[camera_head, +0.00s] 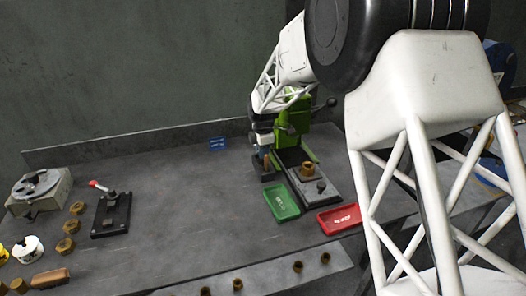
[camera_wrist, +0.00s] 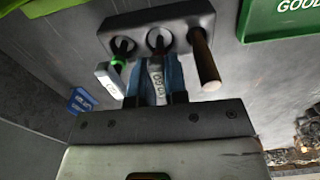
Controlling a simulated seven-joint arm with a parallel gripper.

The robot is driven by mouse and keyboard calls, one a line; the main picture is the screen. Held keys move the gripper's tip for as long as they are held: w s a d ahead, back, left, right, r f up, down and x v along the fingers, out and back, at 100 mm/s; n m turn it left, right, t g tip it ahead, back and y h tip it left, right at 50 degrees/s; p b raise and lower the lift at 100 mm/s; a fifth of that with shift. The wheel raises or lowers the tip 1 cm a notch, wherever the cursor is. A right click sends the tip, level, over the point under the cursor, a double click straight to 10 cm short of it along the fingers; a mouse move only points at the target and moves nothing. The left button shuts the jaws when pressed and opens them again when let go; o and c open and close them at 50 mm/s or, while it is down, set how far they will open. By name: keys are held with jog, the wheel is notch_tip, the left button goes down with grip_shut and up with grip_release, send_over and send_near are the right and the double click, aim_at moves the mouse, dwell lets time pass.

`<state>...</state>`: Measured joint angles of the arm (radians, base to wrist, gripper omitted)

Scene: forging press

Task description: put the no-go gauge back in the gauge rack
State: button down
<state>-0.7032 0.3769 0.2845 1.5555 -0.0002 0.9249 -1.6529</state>
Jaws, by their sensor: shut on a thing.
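The gauge rack (camera_wrist: 205,22) is a dark block with three round holes, at the top of the wrist view. My gripper (camera_wrist: 157,78) is shut on the no-go gauge (camera_wrist: 156,82), a grey piece with lettering between its blue fingers. The gauge's far end points at the middle hole; I cannot tell whether it is inside. Another gauge with a green ring (camera_wrist: 117,66) is at the left hole, and a brown rod (camera_wrist: 206,62) is at the right hole. In the head view the rack (camera_head: 267,175) stands beside the green press, below my gripper, and the held gauge is hard to make out.
A green tray (camera_head: 269,205) marked GOOD and a red tray (camera_head: 322,225) lie in front of the green press (camera_head: 291,133). A small blue sign (camera_head: 217,144) stands behind. A black fixture with a red-tipped lever (camera_head: 110,222) and several brass nuts are at left. The middle bench is clear.

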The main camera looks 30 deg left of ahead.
jog(key=c, duration=1.1)
grip_release()
jog(key=shift+r, duration=0.15)
jog(key=shift+r, duration=3.35)
jog(key=shift+r, duration=0.1)
jog(key=shift+r, duration=1.35)
